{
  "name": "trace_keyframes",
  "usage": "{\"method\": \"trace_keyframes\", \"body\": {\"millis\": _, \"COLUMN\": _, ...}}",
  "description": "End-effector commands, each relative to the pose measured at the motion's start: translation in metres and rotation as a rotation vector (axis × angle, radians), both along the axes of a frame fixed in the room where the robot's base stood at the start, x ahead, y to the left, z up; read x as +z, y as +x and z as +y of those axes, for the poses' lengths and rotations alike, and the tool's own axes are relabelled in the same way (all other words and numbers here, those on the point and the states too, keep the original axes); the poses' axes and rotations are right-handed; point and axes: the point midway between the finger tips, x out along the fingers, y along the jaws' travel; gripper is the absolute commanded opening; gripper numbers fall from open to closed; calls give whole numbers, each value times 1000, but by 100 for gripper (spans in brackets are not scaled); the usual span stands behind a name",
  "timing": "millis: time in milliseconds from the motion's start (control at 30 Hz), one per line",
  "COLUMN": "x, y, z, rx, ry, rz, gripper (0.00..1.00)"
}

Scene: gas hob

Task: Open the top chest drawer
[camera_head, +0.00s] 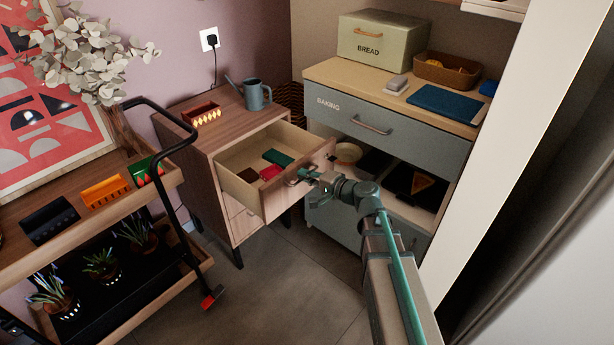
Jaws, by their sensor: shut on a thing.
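The wooden chest (222,148) stands in the middle against the wall. Its top drawer (263,207) is pulled well out, and its open inside faces up. A green item (278,157), a red item (270,172) and a dark brown item (247,174) lie in it. My gripper (303,175) is at the drawer front, shut on the drawer handle (293,181). My arm comes in from the lower right. The gripper partly hides the handle.
A grey-blue cabinet marked BAKING (395,118) stands close to the right of the drawer. A cart (95,237) with plants and small boxes is at the left. A watering can (257,93) stands on the chest. Grey floor (275,290) is clear in front.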

Motion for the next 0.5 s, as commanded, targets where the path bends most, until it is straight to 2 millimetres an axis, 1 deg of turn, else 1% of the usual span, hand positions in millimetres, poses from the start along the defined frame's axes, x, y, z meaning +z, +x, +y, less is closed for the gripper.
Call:
{"method": "trace_keyframes", "body": {"millis": 200, "x": 0, "y": 0, "z": 0, "rx": -1, "ry": 0, "rz": 0, "gripper": 0}}
{"method": "trace_keyframes", "body": {"millis": 233, "x": 0, "y": 1, "z": 0, "rx": -1, "ry": 0, "rz": 0, "gripper": 9}}
{"method": "trace_keyframes", "body": {"millis": 300, "x": 0, "y": 0, "z": 0, "rx": -1, "ry": 0, "rz": 0, "gripper": 19}}
{"method": "trace_keyframes", "body": {"millis": 500, "x": 0, "y": 0, "z": 0, "rx": 0, "ry": 0, "rz": 0, "gripper": 19}}
